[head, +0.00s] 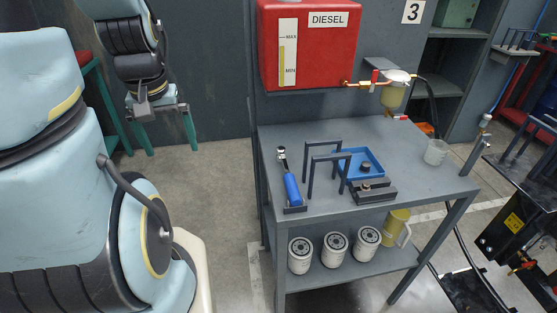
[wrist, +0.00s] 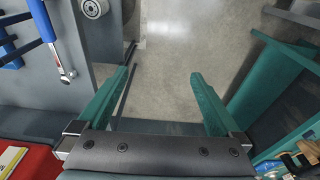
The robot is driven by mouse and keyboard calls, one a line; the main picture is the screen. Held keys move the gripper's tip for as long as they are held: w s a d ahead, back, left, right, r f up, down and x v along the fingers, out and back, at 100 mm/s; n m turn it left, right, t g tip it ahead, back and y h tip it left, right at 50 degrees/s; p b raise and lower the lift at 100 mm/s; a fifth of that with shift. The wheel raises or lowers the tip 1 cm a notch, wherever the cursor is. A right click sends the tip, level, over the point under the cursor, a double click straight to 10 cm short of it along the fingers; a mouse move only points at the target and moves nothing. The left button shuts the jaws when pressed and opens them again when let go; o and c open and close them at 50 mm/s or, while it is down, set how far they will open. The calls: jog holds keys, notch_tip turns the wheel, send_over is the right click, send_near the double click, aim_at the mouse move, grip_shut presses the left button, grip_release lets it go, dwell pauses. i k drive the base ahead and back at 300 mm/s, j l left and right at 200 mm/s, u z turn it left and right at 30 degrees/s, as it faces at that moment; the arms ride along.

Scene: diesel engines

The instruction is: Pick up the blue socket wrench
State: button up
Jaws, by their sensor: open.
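The blue socket wrench (head: 292,188) is at the left edge of the grey workbench (head: 410,185), its blue handle toward the front and its silver head toward the back. A small dark support shows at the handle end. In the wrist view the wrench (wrist: 44,24) is at the upper left, outside my jaws. My gripper (head: 170,148) is open and empty, left of the bench and apart from the wrench. In the wrist view my gripper (wrist: 161,73) has its green fingers spread over bare floor.
Dark upright frames (head: 311,170) stand just right of the wrench, near a blue tray (head: 376,158). A red diesel tank (head: 310,50) hangs behind the bench. White filters (head: 300,255) and a yellow jug (head: 396,226) sit on the lower shelf. Floor (head: 215,195) left of the bench is clear.

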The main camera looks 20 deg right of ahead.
aim_at(294, 193)
jog(key=l+u, duration=0.15)
jog(key=u, duration=0.25)
jog(key=l+u, duration=0.1)
jog(key=u, duration=0.3)
jog(key=k+u, duration=0.15)
jog(key=u, duration=0.25)
jog(key=l+u, duration=0.15)
jog(key=u, duration=0.25)
jog(key=k+l+u, duration=0.35)
jog(key=k, duration=0.25)
jog(key=k+u, duration=0.35)
jog(key=k, duration=0.55)
